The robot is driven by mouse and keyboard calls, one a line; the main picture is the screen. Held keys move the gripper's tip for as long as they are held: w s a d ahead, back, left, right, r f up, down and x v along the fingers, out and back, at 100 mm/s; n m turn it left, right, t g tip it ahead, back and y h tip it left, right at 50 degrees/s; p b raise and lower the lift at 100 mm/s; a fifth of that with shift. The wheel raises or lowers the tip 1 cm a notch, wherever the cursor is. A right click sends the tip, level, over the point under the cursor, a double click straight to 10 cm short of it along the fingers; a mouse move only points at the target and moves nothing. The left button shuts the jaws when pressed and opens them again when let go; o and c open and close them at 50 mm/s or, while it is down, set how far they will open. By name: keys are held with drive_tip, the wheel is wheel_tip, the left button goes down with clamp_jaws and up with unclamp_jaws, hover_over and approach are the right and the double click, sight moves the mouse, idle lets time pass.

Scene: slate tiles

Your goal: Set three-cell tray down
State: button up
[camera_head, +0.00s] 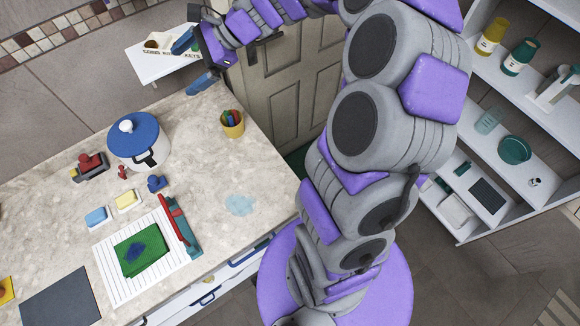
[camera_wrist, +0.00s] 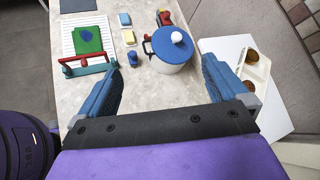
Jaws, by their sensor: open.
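The three-cell tray (camera_wrist: 262,72) is pale, with brown round contents in some cells, in the wrist view. It rests on a small white wall shelf (camera_wrist: 285,108), to the right of my right finger. In the head view the tray (camera_head: 162,42) sits on that shelf (camera_head: 165,68), partly hidden behind a finger. My gripper (camera_head: 194,62) is open with blue fingers spread wide, near the shelf's right side. In the wrist view nothing is between the fingers of my gripper (camera_wrist: 160,62); the tray is outside them.
The stone counter (camera_head: 60,235) holds a blue-lidded pot (camera_head: 135,140), a yellow pen cup (camera_head: 232,124), a striped board (camera_head: 110,265) with a green cloth (camera_head: 143,252), and small blocks. A bluish spill (camera_head: 240,205) marks clear counter. White shelves (camera_head: 480,150) stand right.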

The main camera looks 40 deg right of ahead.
drive_tip(key=s+a+f+n+g+h, duration=0.1)
drive_tip(key=s+a+n+g+h, duration=0.15)
drive_tip(key=s+n, duration=0.45)
drive_tip(key=s+a+f+n+g+h, duration=0.1)
drive_tip(key=s+a+n+g+h, duration=0.2)
drive_tip(key=s, duration=0.9)
drive_tip(key=s+d+f+n+h, duration=0.1)
drive_tip(key=s+d+n+h, duration=0.1)
drive_tip(key=s, duration=0.6)
drive_tip(key=s+d+f+n+h, duration=0.2)
drive_tip(key=s+d+n, duration=0.3)
drive_tip(key=s, duration=0.3)
drive_tip(key=shift+s+d+n+g+h, duration=0.15)
drive_tip(key=shift+s+n+g+h, duration=0.2)
drive_tip(key=shift+n+g, duration=0.15)
wheel_tip(320, 180, down, 7)
drive_tip(key=b, duration=0.7)
drive_tip(key=shift+f, duration=0.2)
